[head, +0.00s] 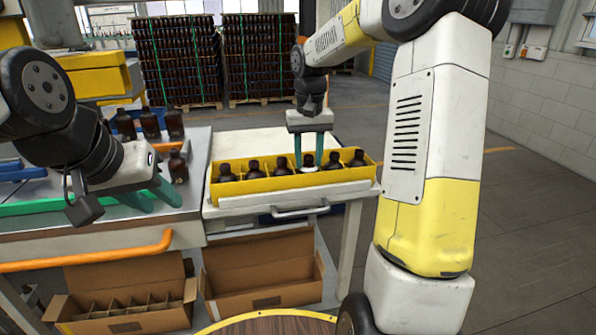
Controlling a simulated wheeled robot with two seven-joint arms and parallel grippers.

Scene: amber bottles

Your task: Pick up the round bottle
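Several dark amber round bottles stand in a row in a yellow tray (240,187) on the white table, each in its own compartment. My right gripper (308,160) points down over the tray, its green fingers apart on either side of one bottle (308,161). A pale ring shows at that bottle's base; I cannot tell whether the fingers touch it. My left gripper (158,199) is at the left table, its green fingers apart with nothing seen between them. An amber bottle (179,168) stands just behind it. More bottles (149,123) stand further back.
Open cardboard boxes lie below the tables, one with dividers (130,310) and one empty (262,275). An orange rail (90,257) runs along the left table's front. Stacked bottle pallets (180,60) stand behind. Floor at right is clear.

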